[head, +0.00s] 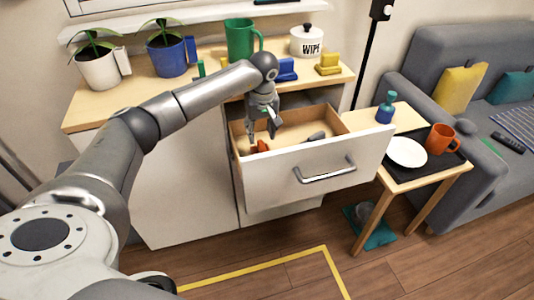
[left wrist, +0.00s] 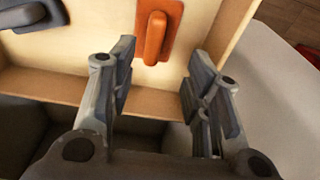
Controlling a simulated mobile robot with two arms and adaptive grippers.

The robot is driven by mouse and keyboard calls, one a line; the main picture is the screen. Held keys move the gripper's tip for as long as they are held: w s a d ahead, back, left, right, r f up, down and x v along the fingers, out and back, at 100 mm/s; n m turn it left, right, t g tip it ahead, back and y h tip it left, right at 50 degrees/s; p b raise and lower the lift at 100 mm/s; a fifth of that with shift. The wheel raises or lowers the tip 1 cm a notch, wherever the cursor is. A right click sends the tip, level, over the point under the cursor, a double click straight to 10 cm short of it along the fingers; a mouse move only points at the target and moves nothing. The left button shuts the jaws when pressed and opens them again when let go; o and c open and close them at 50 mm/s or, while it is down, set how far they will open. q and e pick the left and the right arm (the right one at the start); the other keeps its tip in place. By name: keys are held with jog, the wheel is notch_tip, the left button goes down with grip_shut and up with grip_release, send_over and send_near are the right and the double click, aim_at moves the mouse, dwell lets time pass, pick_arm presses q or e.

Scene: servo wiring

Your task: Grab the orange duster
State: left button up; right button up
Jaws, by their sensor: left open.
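The orange duster (head: 263,146) lies in the open drawer, near its left end, partly hidden by the drawer front. In the left wrist view the duster (left wrist: 154,34) is a flat orange pad with a raised handle on the drawer floor. My left gripper (head: 262,128) points down at the drawer's left part. In the left wrist view its fingers (left wrist: 160,82) are spread wide with nothing between them. The duster shows beyond the fingertips, roughly in line with the gap and apart from them. My right gripper is not in view.
The drawer (head: 270,186) is pulled out, with a grey handled item (head: 315,136) inside on the right. The cabinet top holds plants, a green mug (head: 240,40) and a white pot (head: 307,42). A side table with a plate (head: 406,152) and orange mug (head: 441,139) stands right.

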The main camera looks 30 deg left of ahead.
aim_at(262, 146)
pick_arm(q)
jog(key=f, duration=0.2)
jog(key=w+f, duration=0.1)
jog(key=f, duration=0.2)
jog(key=f+b, duration=0.1)
jog(key=f, duration=0.2)
jog(key=shift+w+a+f, duration=0.15)
jog(key=shift+w+a, duration=0.15)
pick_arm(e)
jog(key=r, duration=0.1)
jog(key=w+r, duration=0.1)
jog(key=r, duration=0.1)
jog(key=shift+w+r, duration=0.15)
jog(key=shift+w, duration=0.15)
pick_arm(q)
jog(key=shift+c, duration=0.4)
grip_shut()
